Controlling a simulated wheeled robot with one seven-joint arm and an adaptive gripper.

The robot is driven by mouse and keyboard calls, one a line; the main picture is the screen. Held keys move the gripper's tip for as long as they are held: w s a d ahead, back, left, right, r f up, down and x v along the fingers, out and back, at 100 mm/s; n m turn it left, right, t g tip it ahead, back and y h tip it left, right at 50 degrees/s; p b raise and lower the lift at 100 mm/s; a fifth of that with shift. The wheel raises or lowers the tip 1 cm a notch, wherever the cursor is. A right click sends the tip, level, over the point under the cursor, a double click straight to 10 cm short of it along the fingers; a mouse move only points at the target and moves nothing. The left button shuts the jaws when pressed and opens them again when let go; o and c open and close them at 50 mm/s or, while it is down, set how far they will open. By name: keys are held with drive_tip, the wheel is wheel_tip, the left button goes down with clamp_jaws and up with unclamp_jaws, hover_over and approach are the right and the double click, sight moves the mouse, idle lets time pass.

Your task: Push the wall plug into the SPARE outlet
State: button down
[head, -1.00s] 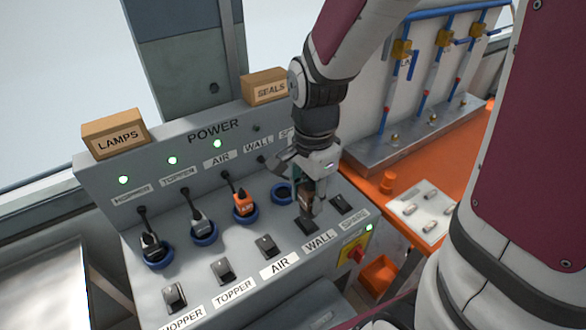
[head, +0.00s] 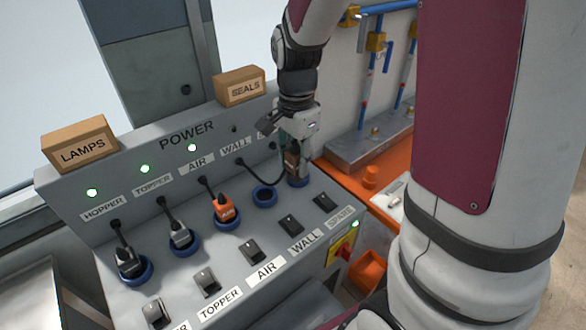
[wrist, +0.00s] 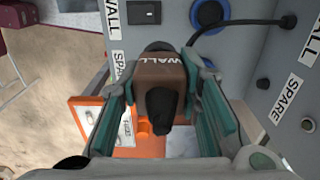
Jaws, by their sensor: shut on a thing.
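My gripper (head: 292,150) is shut on the brown wall plug (wrist: 155,70), which carries a WALL label. In the head view the plug (head: 292,160) stands upright over the blue-ringed SPARE outlet (head: 298,182), at the right end of the row. The plug's lower end meets or hides the ring's middle; I cannot tell whether it is inserted. The plug's black cable (head: 262,181) runs from the panel's WALL cable hole. The WALL outlet (head: 264,197), a blue ring, is empty.
The orange AIR plug (head: 227,212), grey TOPPER plug (head: 181,237) and black HOPPER plug (head: 127,260) sit in outlets to the left. The WALL switch (head: 290,224) and SPARE switch (head: 325,202) lie in front. LAMPS (head: 80,148) and SEALS (head: 240,87) boxes stand on the panel.

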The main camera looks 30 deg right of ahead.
drive_tip(key=w+d+b, duration=0.3)
drive_tip(key=w+d, duration=0.3)
drive_tip(key=w, duration=0.4)
drive_tip(key=shift+f, duration=0.2)
idle(0.4)
drive_tip(key=shift+f+b, duration=2.45)
drive_tip(key=shift+f, duration=2.95)
drive_tip(key=shift+f, duration=0.6)
drive_tip(key=c, duration=1.1)
unclamp_jaws()
drive_tip(key=shift+r, duration=0.1)
wheel_tip(320, 180, up, 12)
drive_tip(key=shift+f, duration=0.1)
